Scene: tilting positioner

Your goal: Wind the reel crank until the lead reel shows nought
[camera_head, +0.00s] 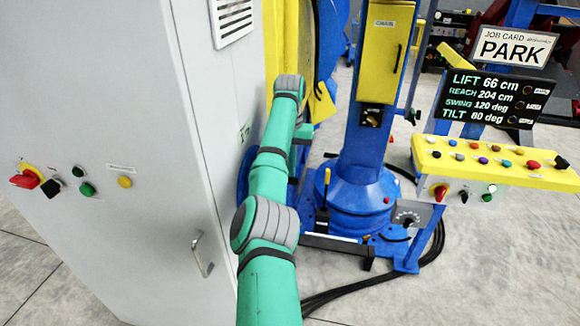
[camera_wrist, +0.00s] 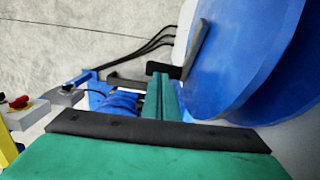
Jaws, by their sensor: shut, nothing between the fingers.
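A small grey plate with a round dial (camera_head: 407,216) stands low at the foot of the blue column in the head view. Its reading is too small to make out. A dark crank-like arm (camera_head: 394,238) lies just below it, on a blue part near the floor; I cannot tell for sure that it is the reel crank. In the wrist view a blue rounded part (camera_wrist: 118,104) shows beyond my fingers, probably the reel. My gripper (camera_wrist: 160,90) is shut and empty, apart from these parts. In the head view my gripper is hidden behind my arm.
A large blue disc (camera_wrist: 235,55) is close on the right in the wrist view. A grey cabinet (camera_head: 110,130) stands close left of my arm. The blue column (camera_head: 360,150) and yellow button console (camera_head: 490,162) stand ahead. Black cables (camera_head: 345,292) lie on the floor.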

